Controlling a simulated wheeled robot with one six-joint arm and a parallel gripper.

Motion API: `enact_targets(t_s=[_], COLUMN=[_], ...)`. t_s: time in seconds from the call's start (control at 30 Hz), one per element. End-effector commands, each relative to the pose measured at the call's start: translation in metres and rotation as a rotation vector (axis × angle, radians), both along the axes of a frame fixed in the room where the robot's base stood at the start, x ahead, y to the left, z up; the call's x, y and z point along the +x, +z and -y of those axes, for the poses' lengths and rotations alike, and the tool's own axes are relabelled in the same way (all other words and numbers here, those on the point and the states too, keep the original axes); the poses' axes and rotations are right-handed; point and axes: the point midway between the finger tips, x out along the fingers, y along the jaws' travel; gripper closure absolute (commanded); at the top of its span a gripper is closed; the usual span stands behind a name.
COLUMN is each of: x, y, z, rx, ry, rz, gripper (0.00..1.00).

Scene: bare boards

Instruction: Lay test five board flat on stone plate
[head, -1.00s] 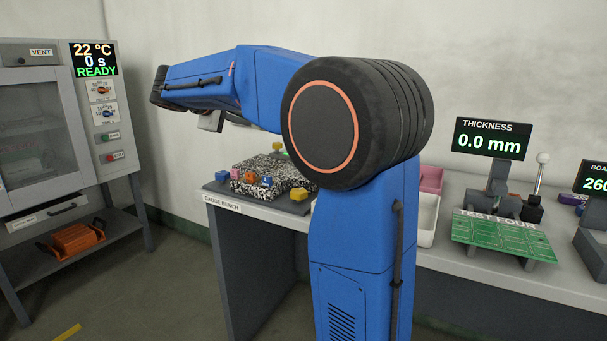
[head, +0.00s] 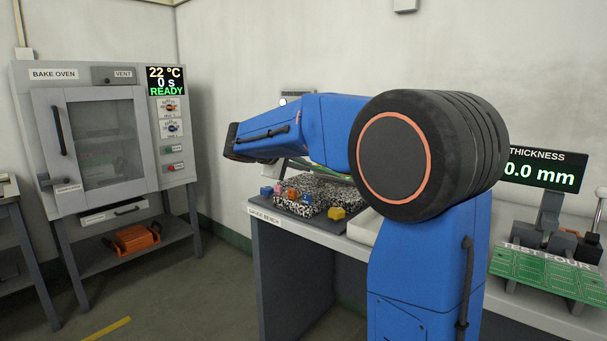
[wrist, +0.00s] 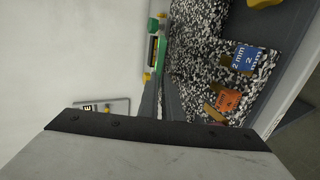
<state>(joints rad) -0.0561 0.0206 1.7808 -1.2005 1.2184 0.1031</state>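The speckled black-and-white stone plate (head: 322,187) sits on the gauge bench, partly hidden behind my arm in the head view. In the wrist view it (wrist: 205,55) fills the upper right. A broad pale part with a black screwed edge, seemingly my gripper (wrist: 160,140), fills the bottom of the wrist view. Its fingertips do not show, and my arm hides it in the head view. I cannot make out a board labelled test five. A thin green-edged item (head: 344,169) shows behind my arm, too hidden to identify.
Blue and orange 2 mm blocks (wrist: 248,58) (wrist: 227,100) stand at the plate's edge. A bake oven (head: 105,140) stands left.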

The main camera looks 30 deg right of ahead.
Motion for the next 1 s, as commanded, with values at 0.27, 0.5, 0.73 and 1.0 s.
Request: enact_targets(t_s=[0.27,0.5,0.73,1.0], x=[0.0,0.0,0.0,0.0], y=[-0.023,-0.024,-0.025,-0.022], z=[0.0,0.0,0.0,-0.001], rx=[-0.001,0.0,0.0,0.0], ry=[-0.001,-0.001,-0.001,0.0], rz=[-0.001,-0.001,0.0,0.0], gripper=[1.0,1.0,0.76,0.76])
